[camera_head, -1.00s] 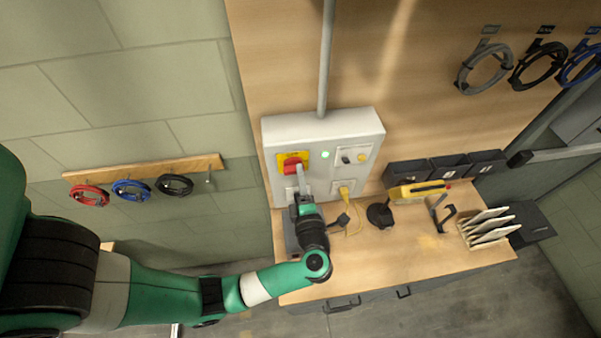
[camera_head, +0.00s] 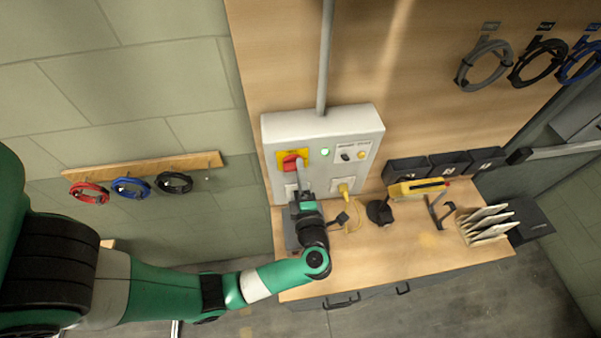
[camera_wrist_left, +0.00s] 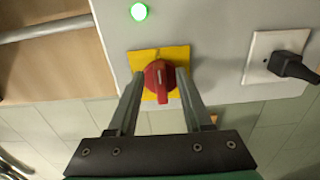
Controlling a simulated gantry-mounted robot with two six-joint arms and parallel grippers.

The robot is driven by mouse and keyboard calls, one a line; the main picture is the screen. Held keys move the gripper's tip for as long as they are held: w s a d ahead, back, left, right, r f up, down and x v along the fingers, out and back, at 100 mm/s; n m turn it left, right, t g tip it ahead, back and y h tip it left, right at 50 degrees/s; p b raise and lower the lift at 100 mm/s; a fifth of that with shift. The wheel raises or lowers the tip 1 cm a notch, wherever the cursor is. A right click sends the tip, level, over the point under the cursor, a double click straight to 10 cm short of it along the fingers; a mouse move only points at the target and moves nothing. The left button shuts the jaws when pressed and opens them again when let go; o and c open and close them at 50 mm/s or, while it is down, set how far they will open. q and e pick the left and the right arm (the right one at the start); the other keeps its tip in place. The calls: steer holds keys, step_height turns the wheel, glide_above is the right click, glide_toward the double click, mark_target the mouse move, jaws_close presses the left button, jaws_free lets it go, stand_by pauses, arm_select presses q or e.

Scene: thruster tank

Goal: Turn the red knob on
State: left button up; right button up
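The red knob (camera_head: 291,162) sits on a yellow plate (camera_head: 281,157) on the light grey control box (camera_head: 323,128). In the left wrist view the knob (camera_wrist_left: 159,77) shows close up, its narrow grip pointing down the picture. My left gripper (camera_head: 299,178) is at the knob, and its fingers hide part of it in the head view. In the wrist view the fingers of the left gripper (camera_wrist_left: 160,92) stand apart on both sides of the knob, with gaps beside its grip. The green light (camera_wrist_left: 138,12) beside the plate is lit. My right gripper is not in view.
A black plug (camera_wrist_left: 292,67) sits in a box socket. A yellow plug (camera_head: 345,187) and cable hang below the box. The workbench (camera_head: 400,265) holds a yellow tool (camera_head: 418,189) and a card rack (camera_head: 486,225). The bench front is clear.

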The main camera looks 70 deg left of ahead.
arm_select(q)
steer(key=b+v, duration=0.3)
steer(key=v, duration=0.8)
steer(key=shift+d, duration=0.3)
steer(key=shift+s, duration=0.1)
